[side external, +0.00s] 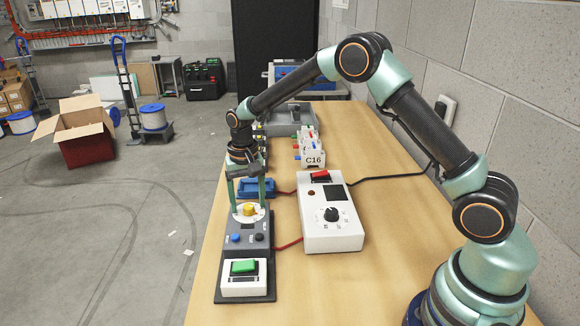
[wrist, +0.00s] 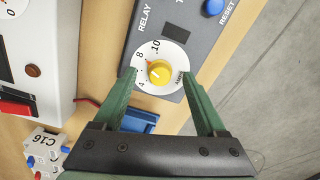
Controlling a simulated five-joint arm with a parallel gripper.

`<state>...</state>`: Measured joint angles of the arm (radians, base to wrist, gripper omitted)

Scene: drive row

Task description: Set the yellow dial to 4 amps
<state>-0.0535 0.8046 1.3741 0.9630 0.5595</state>
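The yellow dial (wrist: 160,73) sits on a round white scale (wrist: 172,50) on the grey relay box (wrist: 208,38). The scale shows 4, 8, 10 and the word AMPS. A small reddish mark shows at the dial's upper left, roughly toward the 8; the exact setting is hard to read. My gripper (wrist: 159,80) is open, with one green finger on each side of the dial and gaps between. In the side external view the dial (side external: 249,209) is below and between the fingers of my gripper (side external: 247,200), which point down.
Blue (side external: 235,238) and black buttons are on the relay box's near part. A green switch (side external: 244,267) stands in front. A white box (side external: 346,235) with a black knob and red switch is to the right. A C16 breaker (side external: 311,158) and a blue tray (side external: 262,187) are behind.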

